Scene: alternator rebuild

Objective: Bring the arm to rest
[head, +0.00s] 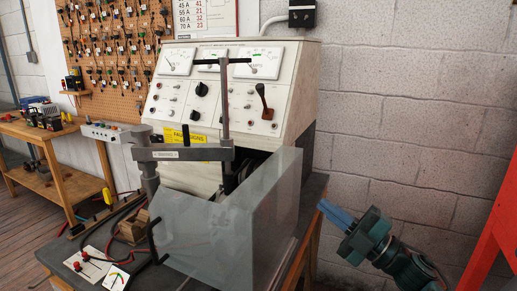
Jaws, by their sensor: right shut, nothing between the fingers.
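My right gripper (338,214) is at the lower right of the head view, beside the right edge of the dark bench (312,190). Its blue fingers are shut together with nothing between them, and they point up and to the left. The gripper is apart from the test machine (222,127) and from the clear guard (262,225) on the bench. The teal wrist of my right arm runs down to the lower right and leaves the picture. My left gripper is not in view.
A grey clamp post (224,100) with a crossbar stands before the machine. Small cards and red leads lie at the bench's front left. A wooden side table (45,130) stands at the left. A red frame (492,235) is close to the right arm. The block wall (410,110) is behind.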

